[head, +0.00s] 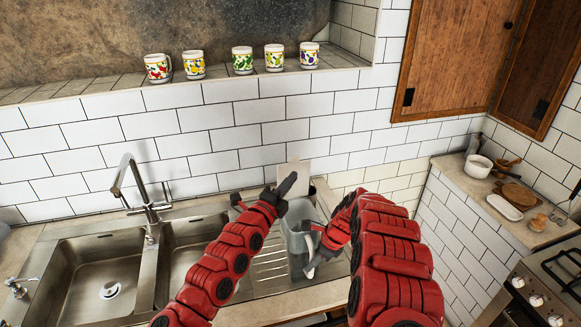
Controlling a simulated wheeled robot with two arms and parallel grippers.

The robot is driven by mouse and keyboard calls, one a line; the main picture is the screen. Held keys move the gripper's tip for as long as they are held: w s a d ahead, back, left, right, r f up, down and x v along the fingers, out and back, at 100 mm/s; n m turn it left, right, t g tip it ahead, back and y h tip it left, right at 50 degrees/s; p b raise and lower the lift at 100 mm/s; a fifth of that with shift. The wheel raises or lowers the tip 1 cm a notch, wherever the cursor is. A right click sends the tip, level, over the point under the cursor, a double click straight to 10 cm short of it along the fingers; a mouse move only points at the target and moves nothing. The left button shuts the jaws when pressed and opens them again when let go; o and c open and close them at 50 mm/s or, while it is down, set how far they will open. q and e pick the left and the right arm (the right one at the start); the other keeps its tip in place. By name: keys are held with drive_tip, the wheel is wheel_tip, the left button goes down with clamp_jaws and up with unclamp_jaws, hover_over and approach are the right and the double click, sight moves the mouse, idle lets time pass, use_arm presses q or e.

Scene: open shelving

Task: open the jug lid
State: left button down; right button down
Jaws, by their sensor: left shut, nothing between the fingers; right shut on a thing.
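A translucent grey jug (297,243) stands upright on the ribbed drainboard right of the sinks. Its pale handle (316,268) points to the lower right. My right gripper (314,240) is at the jug's right side, shut on the handle; its fingertips are partly hidden by the arm. My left gripper (287,184) is shut and empty, just above the jug's top rim. The gripper covers part of the top, so I cannot tell how the lid sits. A pale flat square piece (294,170) shows behind the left gripper; I cannot tell whether it is the lid.
A steel double sink (98,268) with a tall faucet (140,190) lies to the left. Several patterned mugs (243,60) stand on the tiled ledge above. A right counter holds a white pot (478,166) and boards, beside a stove (545,285). The tiled wall is close behind the jug.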

sight(290, 158)
use_arm(q)
drive_tip(key=shift+w+a+r, duration=0.1)
drive_tip(key=shift+w, duration=1.35)
drive_tip(key=shift+w+a+r, duration=0.1)
drive_tip(key=shift+w, duration=1.3)
drive_tip(key=shift+w+d, duration=0.1)
drive_tip(key=shift+w, duration=0.05)
drive_tip(key=shift+w+r, duration=0.2)
drive_tip(key=shift+w, duration=0.15)
drive_tip(key=shift+w+a+r+n+g, duration=0.15)
drive_tip(key=shift+w+n+g, duration=0.1)
drive_tip(key=shift+w, duration=0.15)
drive_tip(key=shift+w+a+r+n+g, duration=0.1)
drive_tip(key=shift+w+a+n+g, duration=0.05)
drive_tip(key=shift+w+n+g, duration=0.15)
drive_tip(key=shift+w+a+f+n+g, duration=0.1)
drive_tip(key=shift+w+a+n+g, duration=0.2)
drive_tip(key=shift+w, duration=0.25)
